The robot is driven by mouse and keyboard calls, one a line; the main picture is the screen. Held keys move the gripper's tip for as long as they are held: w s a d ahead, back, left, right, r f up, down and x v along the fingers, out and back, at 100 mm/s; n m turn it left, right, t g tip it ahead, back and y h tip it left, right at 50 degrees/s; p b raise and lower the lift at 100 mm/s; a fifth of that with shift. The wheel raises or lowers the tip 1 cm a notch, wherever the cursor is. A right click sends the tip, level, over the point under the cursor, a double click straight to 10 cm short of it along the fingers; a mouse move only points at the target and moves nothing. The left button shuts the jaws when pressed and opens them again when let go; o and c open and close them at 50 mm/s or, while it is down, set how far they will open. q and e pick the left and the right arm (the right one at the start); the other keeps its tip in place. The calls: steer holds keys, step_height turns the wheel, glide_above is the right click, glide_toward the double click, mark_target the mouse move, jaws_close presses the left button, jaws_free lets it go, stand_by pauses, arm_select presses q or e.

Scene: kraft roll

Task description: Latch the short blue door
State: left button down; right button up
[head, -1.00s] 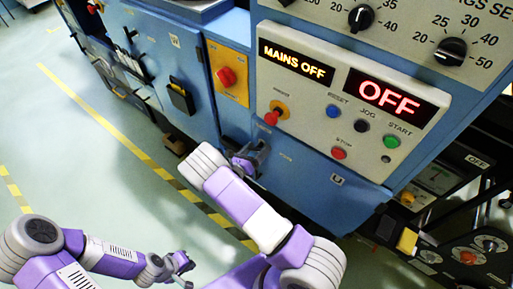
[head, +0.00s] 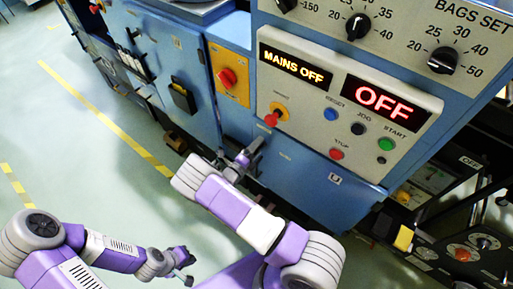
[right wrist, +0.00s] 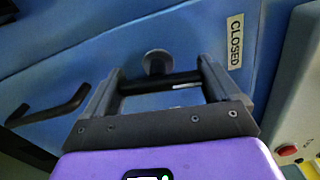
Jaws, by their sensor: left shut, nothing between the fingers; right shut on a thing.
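The short blue door (head: 235,117) is on the front of the blue machine, left of the control panel; its edges are hard to make out. In the right wrist view its blue face (right wrist: 75,62) fills the background. My right gripper (head: 252,152) is at the machine's front, below the red mains knob. In the right wrist view my right gripper (right wrist: 160,75) is shut on a dark bar handle (right wrist: 158,84), with a round grey boss (right wrist: 157,62) just behind it. My left gripper (head: 184,262) is shut and empty, low over the floor, away from the machine.
A "CLOSED" label (right wrist: 235,40) is right of the handle, and a bent black handle (right wrist: 50,108) is at left. The control panel (head: 345,110) reads "MAINS OFF" and "OFF". Open floor (head: 80,140) with yellow lines is at left.

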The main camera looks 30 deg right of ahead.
steer(key=shift+n, duration=0.9)
steer(key=o, duration=0.8)
steer(key=v, duration=0.7)
steer(key=shift+s+a+p, duration=0.1)
steer(key=shift+a+p, duration=0.2)
steer(key=shift+p, duration=0.1)
